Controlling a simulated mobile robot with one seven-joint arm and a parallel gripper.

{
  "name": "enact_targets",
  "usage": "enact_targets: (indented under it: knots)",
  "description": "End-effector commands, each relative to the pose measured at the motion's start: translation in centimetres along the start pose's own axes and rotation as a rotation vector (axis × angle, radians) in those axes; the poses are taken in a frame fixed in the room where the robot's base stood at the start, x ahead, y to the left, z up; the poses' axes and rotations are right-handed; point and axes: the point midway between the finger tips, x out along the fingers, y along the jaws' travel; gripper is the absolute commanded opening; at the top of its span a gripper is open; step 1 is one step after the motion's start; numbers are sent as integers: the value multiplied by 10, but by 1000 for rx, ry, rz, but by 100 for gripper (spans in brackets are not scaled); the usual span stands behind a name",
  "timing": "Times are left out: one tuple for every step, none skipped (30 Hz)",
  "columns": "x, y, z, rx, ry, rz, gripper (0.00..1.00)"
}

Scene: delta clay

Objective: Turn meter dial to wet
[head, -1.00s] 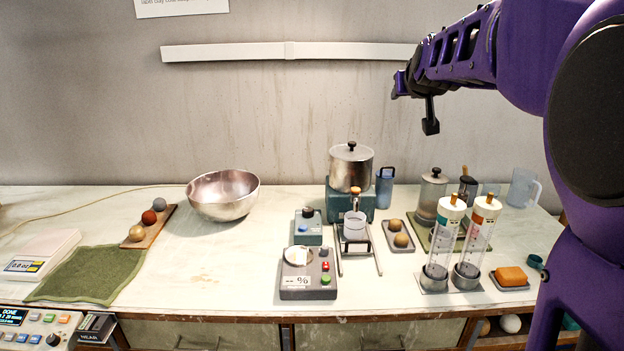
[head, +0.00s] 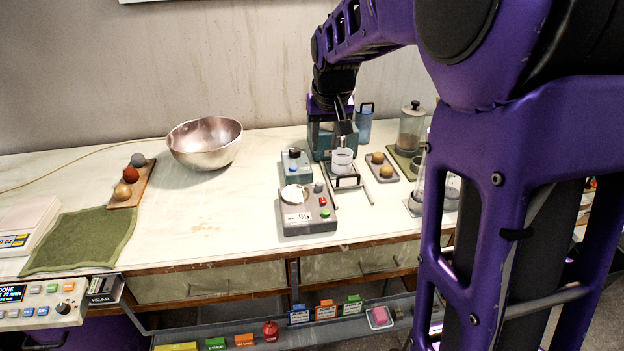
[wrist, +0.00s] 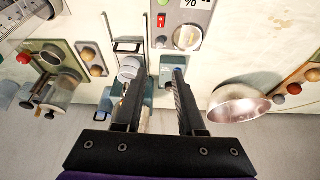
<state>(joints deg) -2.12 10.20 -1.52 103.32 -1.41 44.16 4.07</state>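The grey meter box (head: 309,222) with a "%" label stands near the table's front edge. The box also shows at the top of the wrist view (wrist: 200,14). Behind it is a small teal box (head: 296,170) with a black knob (head: 294,153) on top. Dial markings are too small to read. My gripper (head: 346,132) hangs behind and right of the teal box, near a white cup (head: 342,160). In the wrist view its fingers (wrist: 158,76) are apart and empty.
The cup sits in a wire stand (head: 357,182), right of the meter. A tray of clay balls (head: 382,166) is farther right. A steel bowl (head: 205,146) stands back left. My arm hides much of the right side.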

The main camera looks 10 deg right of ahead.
Motion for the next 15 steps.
enact_targets:
  knots:
    - [8, 0, 1, 0, -4, 0, 39]
    - [12, 0, 1, 0, -4, 0, 39]
    - [19, 0, 1, 0, -4, 0, 39]
    - [25, 0, 2, 0, -5, 0, 39]
    - [32, 0, 1, 0, -5, 0, 39]
    - [40, 0, 1, 0, -5, 0, 39]
    - [47, 0, 1, 0, -5, 0, 39]
    - [54, 0, 1, 0, -5, 0, 39]
    - [62, 0, 1, 0, -4, 0, 39]
    - [69, 0, 1, 0, -4, 0, 39]
    - [76, 0, 1, 0, -4, 0, 39]
    - [84, 0, 1, 0, -3, 0, 39]
    - [91, 0, 1, 0, -4, 0, 39]
    - [98, 0, 1, 0, -3, 0, 39]
    - [106, 0, 1, 0, -3, 0, 39]
